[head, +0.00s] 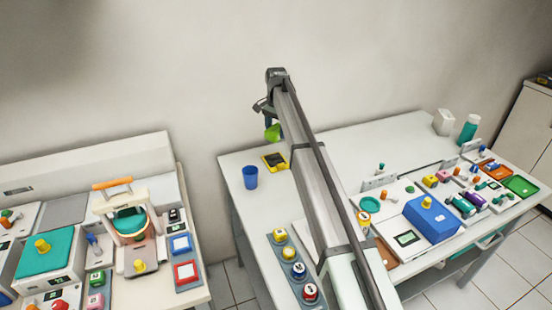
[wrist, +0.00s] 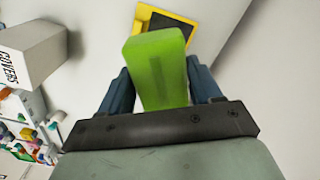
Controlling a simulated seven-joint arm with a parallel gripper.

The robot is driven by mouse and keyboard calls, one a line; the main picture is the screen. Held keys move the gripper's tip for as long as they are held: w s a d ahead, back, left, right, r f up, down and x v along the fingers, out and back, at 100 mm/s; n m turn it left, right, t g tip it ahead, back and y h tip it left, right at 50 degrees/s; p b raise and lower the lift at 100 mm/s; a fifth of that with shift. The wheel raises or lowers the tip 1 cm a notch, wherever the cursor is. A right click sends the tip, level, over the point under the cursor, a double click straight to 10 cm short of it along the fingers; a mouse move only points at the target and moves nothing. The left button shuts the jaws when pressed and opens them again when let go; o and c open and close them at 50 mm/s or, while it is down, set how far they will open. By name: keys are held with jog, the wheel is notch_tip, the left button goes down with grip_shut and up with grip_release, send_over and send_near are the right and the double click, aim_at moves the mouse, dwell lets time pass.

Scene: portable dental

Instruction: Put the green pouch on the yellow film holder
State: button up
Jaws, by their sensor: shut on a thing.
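The green pouch (wrist: 156,68) is held between the two fingers of my gripper (wrist: 160,88) in the wrist view. In the head view the green pouch (head: 272,133) hangs in the air below my gripper (head: 266,118), above the back of the right table. The yellow film holder (head: 274,161) lies on that table near its back left edge, below and apart from the pouch. In the wrist view the film holder (wrist: 168,22) shows behind the pouch, which hides part of it. It has a yellow frame and a dark middle.
A blue cup (head: 250,177) stands left of the film holder. A tray with several round-capped containers (head: 289,254) lies nearer the front. A blue box (head: 432,220) and many small items fill the table's right side. A white box (wrist: 33,52) shows in the wrist view.

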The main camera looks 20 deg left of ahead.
jog(key=shift+w+a+r+n, duration=0.1)
jog(key=shift+w+a+n, duration=0.2)
jog(key=shift+n, duration=0.2)
jog(key=shift+d+n, duration=0.1)
jog(key=shift+n, duration=1)
send_over(276, 162)
jog(key=shift+w+f, duration=0.1)
jog(key=shift+f, duration=4.9)
jog(key=shift+f, duration=0.2)
jog(key=o, duration=1.1)
jog(key=shift+c, duration=0.2)
notch_tip(276, 162, up, 12)
jog(key=shift+r, duration=0.2)
